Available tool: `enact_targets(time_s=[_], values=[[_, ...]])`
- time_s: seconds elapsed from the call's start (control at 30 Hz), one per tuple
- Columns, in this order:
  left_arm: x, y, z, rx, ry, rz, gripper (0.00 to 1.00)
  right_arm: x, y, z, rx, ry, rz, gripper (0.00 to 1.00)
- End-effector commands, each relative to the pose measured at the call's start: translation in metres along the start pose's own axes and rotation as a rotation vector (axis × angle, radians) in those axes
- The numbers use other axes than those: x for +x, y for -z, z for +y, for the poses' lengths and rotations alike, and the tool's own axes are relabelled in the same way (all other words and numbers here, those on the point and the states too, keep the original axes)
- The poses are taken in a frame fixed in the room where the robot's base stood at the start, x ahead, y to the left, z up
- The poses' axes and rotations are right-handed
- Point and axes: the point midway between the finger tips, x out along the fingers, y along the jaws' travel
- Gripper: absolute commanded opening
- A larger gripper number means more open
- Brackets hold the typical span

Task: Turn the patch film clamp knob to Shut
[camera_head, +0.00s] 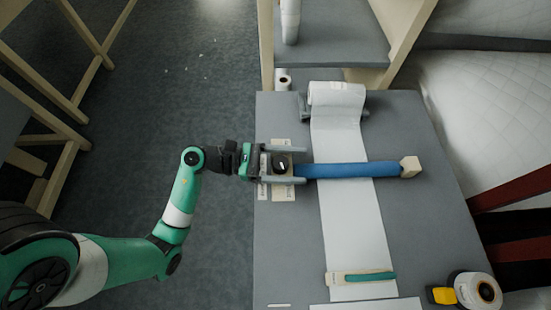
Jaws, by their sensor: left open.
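The dark round knob (281,163) sits on a pale labelled plate (284,192) near the left edge of the grey table. A light mark shows on its top. The label text is too small to read. A blue clamp bar (350,170) runs right from beside the knob, across the white film strip (345,222), to a wooden block (410,167). My left gripper (303,165) comes in from the left. It is open, with one finger on each side of the knob in the picture. I cannot tell if they touch it. My right gripper is out of view.
A white roll (337,95) sits at the table's back, feeding the strip. A pale tool with a teal bar (362,277) lies across the strip's front. A yellow-and-black tape dispenser (466,292) stands front right. Table right of the strip is mostly clear.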

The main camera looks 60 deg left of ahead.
Motion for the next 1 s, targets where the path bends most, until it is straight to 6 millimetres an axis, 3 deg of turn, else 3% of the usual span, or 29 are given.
enact_targets(time_s=[0.17,0.5,0.63,1.0], values=[[-0.011,0.000,0.002,-0.001,-0.005,0.001,0.79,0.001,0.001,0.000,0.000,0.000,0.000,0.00],[-0.086,-0.001,0.002,0.000,-0.009,0.001,0.79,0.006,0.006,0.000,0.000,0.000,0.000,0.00],[-0.106,0.000,0.002,0.000,-0.005,0.000,0.79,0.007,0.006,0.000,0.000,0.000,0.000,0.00],[-0.116,0.000,0.000,0.000,0.001,0.000,0.79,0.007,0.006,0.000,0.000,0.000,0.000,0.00]])
